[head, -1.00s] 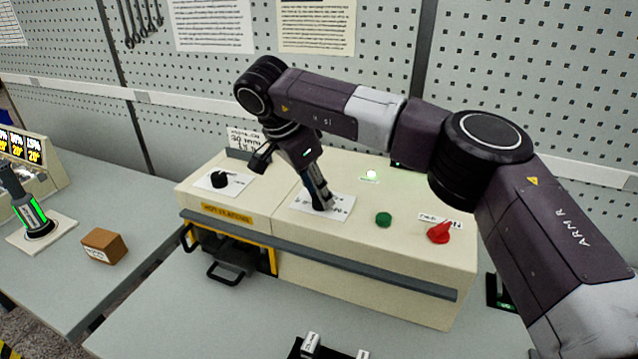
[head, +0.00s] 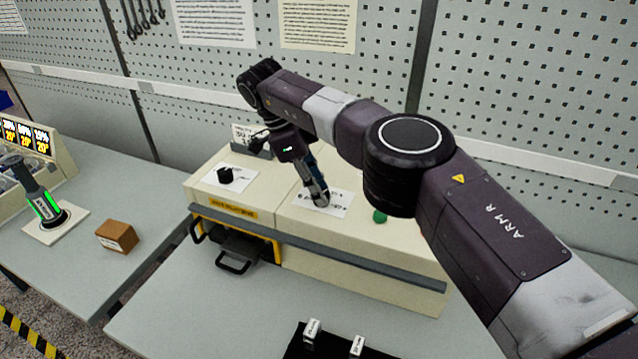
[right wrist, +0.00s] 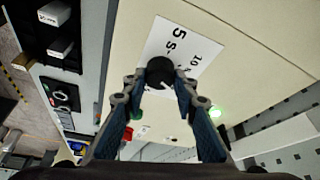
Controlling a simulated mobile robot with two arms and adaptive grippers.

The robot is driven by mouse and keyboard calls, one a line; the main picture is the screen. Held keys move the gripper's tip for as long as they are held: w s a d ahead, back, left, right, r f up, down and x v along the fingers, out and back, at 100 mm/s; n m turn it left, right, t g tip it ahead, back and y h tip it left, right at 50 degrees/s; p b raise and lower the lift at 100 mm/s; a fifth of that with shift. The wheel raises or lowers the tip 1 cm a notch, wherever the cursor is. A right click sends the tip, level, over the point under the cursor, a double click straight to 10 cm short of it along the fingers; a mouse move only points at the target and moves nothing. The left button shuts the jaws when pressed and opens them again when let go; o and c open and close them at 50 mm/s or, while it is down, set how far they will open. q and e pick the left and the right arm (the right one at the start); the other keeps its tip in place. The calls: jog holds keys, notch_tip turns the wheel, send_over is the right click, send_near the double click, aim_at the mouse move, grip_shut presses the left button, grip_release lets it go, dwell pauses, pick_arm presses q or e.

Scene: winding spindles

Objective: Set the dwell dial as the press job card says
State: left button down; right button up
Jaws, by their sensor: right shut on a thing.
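The cream press (head: 360,265) stands on the grey bench. My right gripper (head: 322,203) points down at the right-hand white dial plate (head: 338,208) on its top. In the right wrist view the fingers (right wrist: 160,84) are shut on a black dial knob (right wrist: 159,70), one on each side. A white pointer line shows on the knob. The plate (right wrist: 183,40) reads "5 s" and "10" there; other marks are hidden. A small white card (head: 241,133) stands behind the press's left end, partly covered by my arm; its text is too small to read. My left gripper is out of view.
Another black dial (head: 225,175) sits on the press's left part, above a yellow-framed drawer with a black handle (head: 233,266). A green button (head: 380,216) is right of my gripper. A brown block (head: 117,237) lies on the left bench.

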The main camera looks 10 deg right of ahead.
jog(key=shift+m+p, duration=0.45)
jog(key=shift+m, duration=0.05)
dwell(0.5)
jog(key=o, duration=1.2)
jog(key=shift+c, duration=0.2)
